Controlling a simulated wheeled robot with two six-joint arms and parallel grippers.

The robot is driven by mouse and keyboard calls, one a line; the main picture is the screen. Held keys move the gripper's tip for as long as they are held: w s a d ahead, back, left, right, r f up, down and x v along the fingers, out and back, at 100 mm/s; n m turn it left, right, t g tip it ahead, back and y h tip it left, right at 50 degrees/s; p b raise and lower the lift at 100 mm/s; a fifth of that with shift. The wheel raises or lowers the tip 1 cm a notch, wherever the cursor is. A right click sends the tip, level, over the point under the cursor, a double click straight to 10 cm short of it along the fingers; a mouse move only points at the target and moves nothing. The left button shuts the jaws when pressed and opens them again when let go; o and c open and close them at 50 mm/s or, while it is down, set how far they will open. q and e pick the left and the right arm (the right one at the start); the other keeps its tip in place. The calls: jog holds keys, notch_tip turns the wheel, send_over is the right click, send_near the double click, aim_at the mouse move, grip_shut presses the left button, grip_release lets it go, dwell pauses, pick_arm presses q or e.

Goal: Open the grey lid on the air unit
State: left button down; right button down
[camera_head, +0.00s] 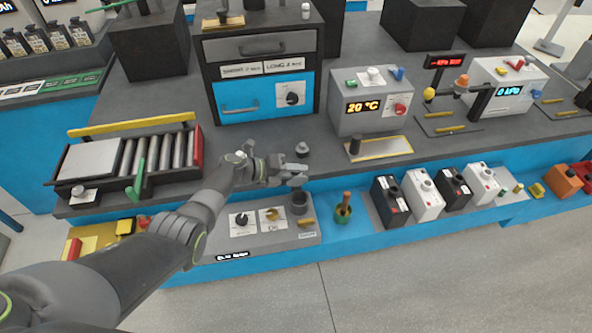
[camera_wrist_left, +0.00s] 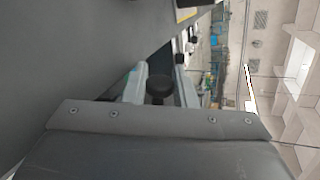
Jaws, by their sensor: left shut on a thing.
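A low grey unit (camera_head: 240,243) with two white dial plates stands at the bench front; I cannot read which unit is the air unit. A dark grey round cup-like part (camera_head: 299,208) stands at its right end. My left gripper (camera_head: 296,174) is just above and behind this part. In the left wrist view my left gripper (camera_wrist_left: 159,80) is shut on a dark round knob (camera_wrist_left: 160,90) between its fingers. I cannot tell whether this knob belongs to the grey lid. A small grey knobbed piece (camera_head: 302,150) sits on the bench behind the gripper. My right gripper is not in view.
A drawer cabinet (camera_head: 262,48) stands behind, with a 20 °C unit (camera_head: 368,100) to its right. A roller conveyor (camera_head: 130,160) is at left.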

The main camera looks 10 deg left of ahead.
pick_arm(q)
jog(key=shift+w+a+n+g, duration=0.15)
jog(key=shift+w+n+g, duration=0.1)
jog(key=shift+n+g, duration=0.05)
dwell(0.5)
jog(key=c, duration=1.3)
grip_release()
jog(key=shift+o, duration=0.2)
jog(key=shift+s, duration=0.1)
jog(key=shift+f, duration=0.2)
jog(key=shift+s, duration=0.1)
